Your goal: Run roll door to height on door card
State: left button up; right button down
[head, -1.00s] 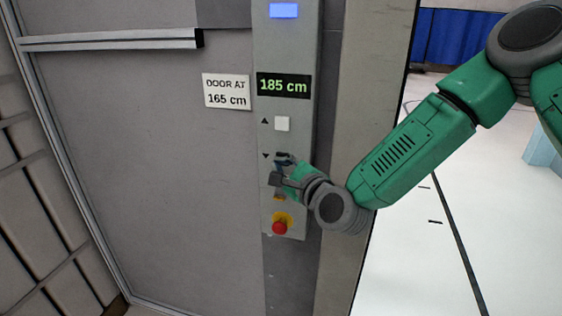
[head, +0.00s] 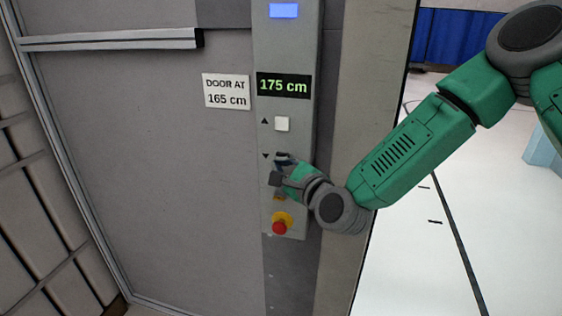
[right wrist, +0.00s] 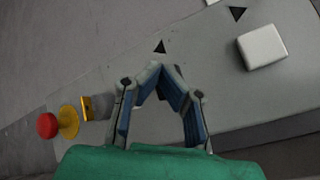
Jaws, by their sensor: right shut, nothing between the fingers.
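The door card (head: 227,91) reads "DOOR AT 165 cm" and is on the grey wall left of the control panel. The panel's display (head: 283,85) reads 175 cm in green. A white button (head: 282,124) is beside the up arrow; it also shows in the right wrist view (right wrist: 262,47). My right gripper (head: 278,168) is at the panel beside the down arrow (head: 265,156). Its fingertips meet in the right wrist view (right wrist: 160,70), with nothing between them. They hide the button at the down arrow, so I cannot tell whether they touch it. My left gripper is out of view.
A red emergency button (head: 279,227) on a yellow base is just below my right gripper. A yellow part (right wrist: 87,107) lies between them. A blue lit screen (head: 284,10) is at the panel's top. Open floor (head: 440,260) is to the right.

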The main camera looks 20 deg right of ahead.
jog(key=shift+s+a, duration=0.1)
dwell(0.8)
jog(key=shift+s+a, duration=0.35)
jog(key=shift+s, duration=0.2)
jog(key=shift+s+a+b, duration=0.3)
jog(key=shift+s+a, duration=0.45)
jog(key=shift+s, duration=0.3)
jog(key=shift+s+a+b, duration=0.25)
jog(key=shift+s+a, duration=0.45)
jog(key=shift+s, duration=0.35)
